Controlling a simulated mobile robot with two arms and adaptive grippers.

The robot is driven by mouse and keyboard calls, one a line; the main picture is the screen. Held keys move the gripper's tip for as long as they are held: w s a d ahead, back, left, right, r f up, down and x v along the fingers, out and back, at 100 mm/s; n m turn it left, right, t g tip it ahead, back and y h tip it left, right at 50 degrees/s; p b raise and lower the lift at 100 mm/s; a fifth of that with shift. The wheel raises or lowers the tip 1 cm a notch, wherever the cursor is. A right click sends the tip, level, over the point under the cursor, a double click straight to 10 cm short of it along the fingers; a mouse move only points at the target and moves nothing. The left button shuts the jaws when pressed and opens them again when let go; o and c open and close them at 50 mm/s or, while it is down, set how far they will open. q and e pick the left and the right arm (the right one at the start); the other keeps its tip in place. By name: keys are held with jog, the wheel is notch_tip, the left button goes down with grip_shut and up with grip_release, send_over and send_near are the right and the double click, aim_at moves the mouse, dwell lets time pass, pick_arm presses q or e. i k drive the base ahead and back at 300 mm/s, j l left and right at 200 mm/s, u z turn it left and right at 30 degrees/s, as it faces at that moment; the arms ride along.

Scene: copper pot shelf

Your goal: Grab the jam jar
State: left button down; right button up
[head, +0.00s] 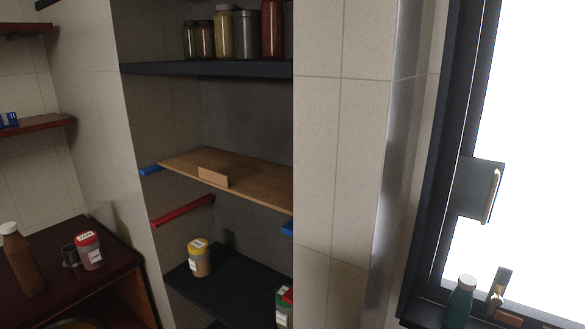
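A jar with a red lid and white label (89,252) stands on the dark red counter at the lower left. A jar with a yellow lid and tan contents (200,262) stands on the low dark shelf in the niche. A third jar, green and red with a white label (284,305), is partly hidden by the wall edge at the lower right of that shelf. The labels are too small to read, so I cannot tell which one is the jam jar. Neither of my grippers is in view.
A brown bottle (22,262) and a small dark cup (70,256) stand on the counter (108,256). A wooden board (250,186) crosses the niche above the low shelf (226,289). Several jars line the upper shelf (205,69). A green bottle (460,303) stands by the window.

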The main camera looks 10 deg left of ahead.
aim_at(90, 250)
jog(key=u, duration=1.6)
